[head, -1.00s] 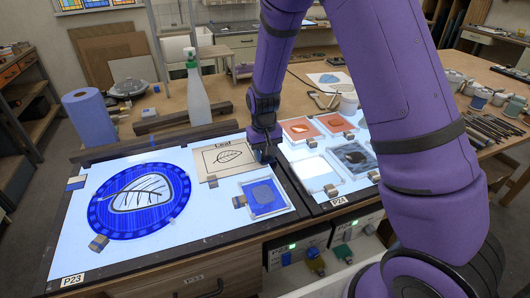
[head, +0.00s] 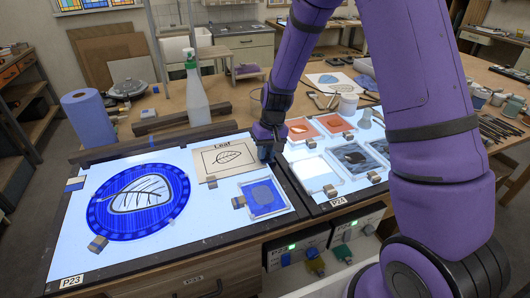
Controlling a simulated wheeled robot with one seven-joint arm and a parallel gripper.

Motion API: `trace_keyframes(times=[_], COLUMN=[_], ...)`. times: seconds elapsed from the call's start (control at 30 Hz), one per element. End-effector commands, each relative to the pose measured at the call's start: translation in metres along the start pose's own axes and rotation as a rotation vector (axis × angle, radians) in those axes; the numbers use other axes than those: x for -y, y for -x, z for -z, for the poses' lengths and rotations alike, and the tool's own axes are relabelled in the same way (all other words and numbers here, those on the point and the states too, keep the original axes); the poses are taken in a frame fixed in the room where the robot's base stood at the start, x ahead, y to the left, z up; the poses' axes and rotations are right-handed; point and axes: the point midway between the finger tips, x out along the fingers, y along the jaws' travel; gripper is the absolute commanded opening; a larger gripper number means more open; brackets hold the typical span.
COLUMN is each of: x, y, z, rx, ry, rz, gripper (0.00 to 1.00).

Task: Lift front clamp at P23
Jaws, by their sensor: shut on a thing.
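The P23 light table (head: 150,235) is at the left, its label at the front left corner. It bears a round blue glass piece (head: 137,201) with a leaf outline and a small blue pane (head: 264,196). Small clamps sit around them: one at the front left (head: 98,244), one at the left (head: 75,184), one at the right of the round piece (head: 212,182) and one left of the pane (head: 239,202). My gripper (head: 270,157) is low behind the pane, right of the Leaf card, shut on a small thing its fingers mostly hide.
The Leaf card (head: 219,160) lies left of my gripper. The P24 light table (head: 334,206) with several panes and clamps adjoins at the right. A spray bottle (head: 195,95) and blue roll (head: 89,117) stand behind P23. My arm crosses above P24.

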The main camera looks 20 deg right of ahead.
Motion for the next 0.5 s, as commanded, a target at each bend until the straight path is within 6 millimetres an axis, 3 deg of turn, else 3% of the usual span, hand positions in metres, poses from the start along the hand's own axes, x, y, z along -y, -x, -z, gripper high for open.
trace_keyframes(times=[0.5], x=[-0.0103], y=[0.0048], z=[0.0005], rx=[-0.001], ry=[-0.006], rz=[0.256], gripper=[0.0])
